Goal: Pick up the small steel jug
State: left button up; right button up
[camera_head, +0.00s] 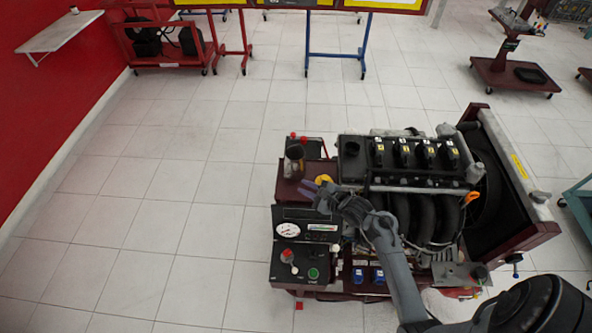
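My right gripper (310,190) reaches in from the lower right over the trainer. Its fingertips look parted, with nothing visible between them. They appear just in front of the vessel in the picture, apart from it. My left gripper is not in view.
The engine block (405,160) with black intake pipes lies right of the gripper. A yellow part (324,181) sits close behind it. A panel with a gauge (288,230) is in front. Tiled floor (170,220) to the left is clear. A red cart (165,45) stands far back.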

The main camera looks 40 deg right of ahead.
aim_at(286, 177)
jog(key=x, duration=0.5)
jog(key=shift+r+b, duration=0.1)
jog(key=shift+b, duration=0.2)
jog(key=shift+b+x, duration=0.5)
jog(key=shift+x, duration=2.05)
grip_shut()
jog(key=shift+r, duration=0.1)
